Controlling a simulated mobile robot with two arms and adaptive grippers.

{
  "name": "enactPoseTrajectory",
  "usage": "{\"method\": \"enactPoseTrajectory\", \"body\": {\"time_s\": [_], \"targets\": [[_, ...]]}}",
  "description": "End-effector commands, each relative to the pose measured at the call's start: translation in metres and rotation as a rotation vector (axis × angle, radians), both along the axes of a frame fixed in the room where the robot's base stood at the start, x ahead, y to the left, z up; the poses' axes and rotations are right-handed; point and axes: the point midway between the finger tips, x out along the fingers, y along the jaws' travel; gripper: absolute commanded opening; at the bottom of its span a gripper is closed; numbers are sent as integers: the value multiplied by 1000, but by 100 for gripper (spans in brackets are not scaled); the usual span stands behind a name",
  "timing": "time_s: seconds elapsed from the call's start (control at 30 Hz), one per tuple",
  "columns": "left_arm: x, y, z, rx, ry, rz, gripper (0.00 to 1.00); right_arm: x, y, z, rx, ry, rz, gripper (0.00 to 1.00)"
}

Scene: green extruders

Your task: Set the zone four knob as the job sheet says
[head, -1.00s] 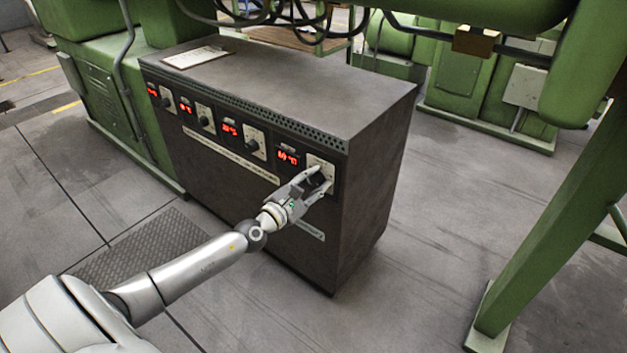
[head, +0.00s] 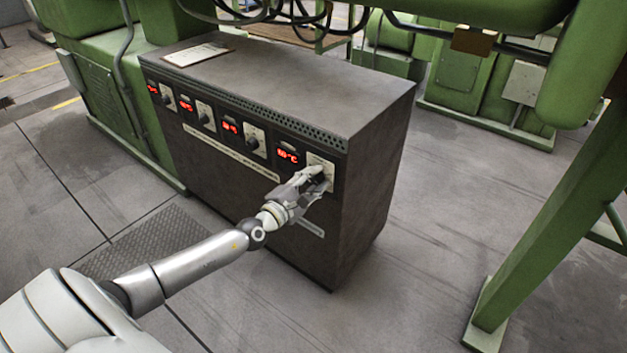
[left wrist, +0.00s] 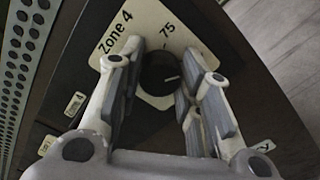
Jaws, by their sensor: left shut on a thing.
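The zone four knob (left wrist: 158,74) is dark and round, with a white pointer mark. It sits on a cream plate (left wrist: 128,33) printed "Zone 4" and "75" in the left wrist view. My left gripper (left wrist: 163,80) has its two fingers on either side of the knob and is shut on it. In the head view my left gripper (head: 318,177) is at the rightmost panel of the dark cabinet and mostly hides the knob. The red display (head: 288,156) beside it seems to read 60 °C. The job sheet (head: 197,54) lies on the cabinet top, its writing too small to read.
The dark cabinet (head: 370,150) has several similar displays and knobs in a row to the left, such as one knob (head: 253,144). Green machinery (head: 95,85) stands at the left, and a green post (head: 545,220) at the right. Floor right of the cabinet is clear.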

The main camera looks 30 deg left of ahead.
Motion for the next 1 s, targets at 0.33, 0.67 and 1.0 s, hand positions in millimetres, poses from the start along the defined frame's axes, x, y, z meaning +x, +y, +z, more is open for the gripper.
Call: {"method": "enactPoseTrajectory", "body": {"time_s": [0.33, 0.67, 1.0], "targets": [[0, -1, -1, 0, 3, -1, 55, 0, 0, 0, 0, 0, 0, 55], [-2, 0, -1, -1, 2, -1, 55, 1, 0, 1, 1, -4, -1, 55], [-42, 3, -2, 0, 6, -2, 55, 1, 0, 0, 1, -2, -1, 55]]}}
